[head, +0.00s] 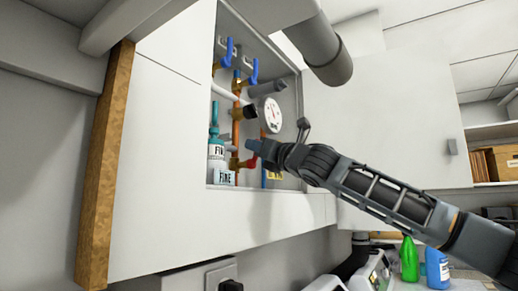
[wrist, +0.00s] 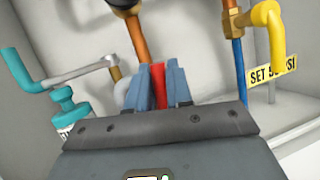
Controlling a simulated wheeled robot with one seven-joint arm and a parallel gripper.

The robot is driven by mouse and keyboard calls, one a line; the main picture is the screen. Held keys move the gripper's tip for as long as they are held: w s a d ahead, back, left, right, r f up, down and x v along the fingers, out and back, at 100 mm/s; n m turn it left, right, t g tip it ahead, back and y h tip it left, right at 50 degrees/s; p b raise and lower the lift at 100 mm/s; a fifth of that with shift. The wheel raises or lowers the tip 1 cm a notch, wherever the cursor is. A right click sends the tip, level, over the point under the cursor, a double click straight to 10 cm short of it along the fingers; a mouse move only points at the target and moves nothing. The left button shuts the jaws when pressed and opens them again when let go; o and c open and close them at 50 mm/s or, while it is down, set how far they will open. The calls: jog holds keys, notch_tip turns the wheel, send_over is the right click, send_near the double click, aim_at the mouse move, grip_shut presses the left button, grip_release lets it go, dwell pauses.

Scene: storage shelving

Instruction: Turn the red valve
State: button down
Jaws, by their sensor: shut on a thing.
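The red valve (head: 249,162) sits low on a copper pipe inside an open wall recess in the head view. Its red handle (wrist: 159,88) shows upright between my fingers in the wrist view. My gripper (head: 254,147) reaches into the recess from the right, and in the wrist view its two blue-grey fingers (wrist: 161,90) are shut on the red handle. The rest of the valve body is mostly hidden behind my fingers in the wrist view.
Two blue valve handles (head: 229,50) and a round gauge (head: 272,112) are higher in the recess. A grey pipe (head: 326,55) hangs above my arm.

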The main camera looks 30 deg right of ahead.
jog(key=shift+s+a+n+y, duration=0.15)
jog(key=shift+n+y, duration=0.15)
jog(key=shift+n, duration=0.3)
jog(key=shift+a+n+y, duration=0.15)
jog(key=shift+n+y, duration=0.15)
jog(key=shift+n, duration=0.3)
jog(key=c, duration=1.1)
grip_release()
jog(key=b+v, duration=0.2)
jog(key=v, duration=0.6)
